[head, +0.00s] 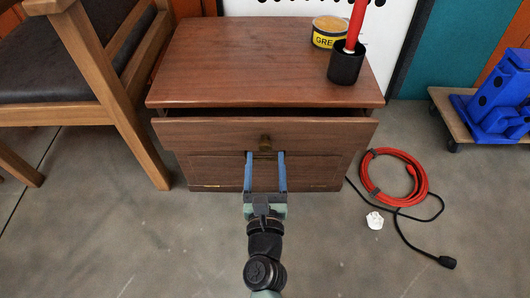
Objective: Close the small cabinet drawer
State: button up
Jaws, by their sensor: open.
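The small wooden cabinet (215,60) stands on the floor in the middle of the head view. Its top drawer (205,134) is partly pulled out, with a dark gap showing between its front and the cabinet top. Nothing shows between the fingers. Whether the fingertips touch the drawer front cannot be told. The cabinet's lower front (212,170) looks shut.
A black cup (346,66) with a red stick and a grease tin (327,38) stand on the cabinet top. A wooden chair (90,70) is close on the left. A red coiled cable (422,178) and a white plug (375,220) lie right on the floor. A blue press (500,105) stands far right.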

jog(key=shift+w, duration=1.2)
jog(key=shift+c, duration=0.3)
grip_shut()
jog(key=shift+a, duration=0.1)
